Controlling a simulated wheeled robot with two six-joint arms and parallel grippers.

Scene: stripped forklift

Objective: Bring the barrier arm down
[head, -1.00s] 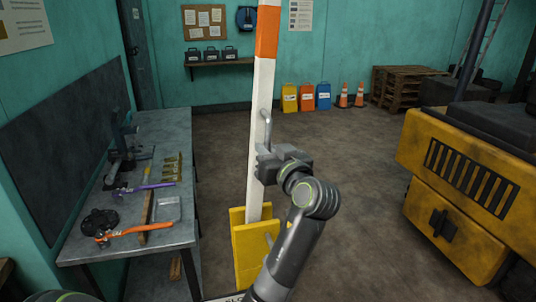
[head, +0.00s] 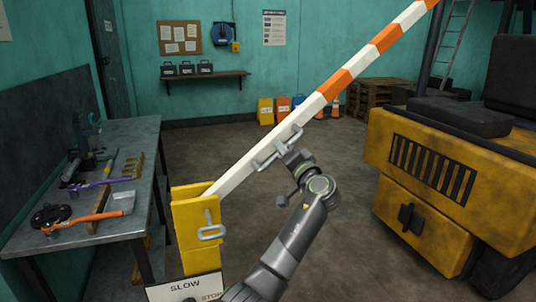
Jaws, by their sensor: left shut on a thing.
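The barrier arm (head: 339,81) is a long bar with orange and white bands. It slants up to the right at a middling angle from a yellow post (head: 186,226), and its upper end runs out of the top of the head view. A grey handle (head: 266,160) is fixed on its white lower part. My left gripper (head: 287,151) is shut on this handle, though its fingertips are partly hidden. A metal loop (head: 210,231) sits on the post's side. My right gripper is not in view.
A workbench (head: 85,238) with several tools stands at the left. A yellow forklift body (head: 400,200) stands at the right. Colored cans (head: 265,110) and pallets stand far back. The floor (head: 345,200) between is clear.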

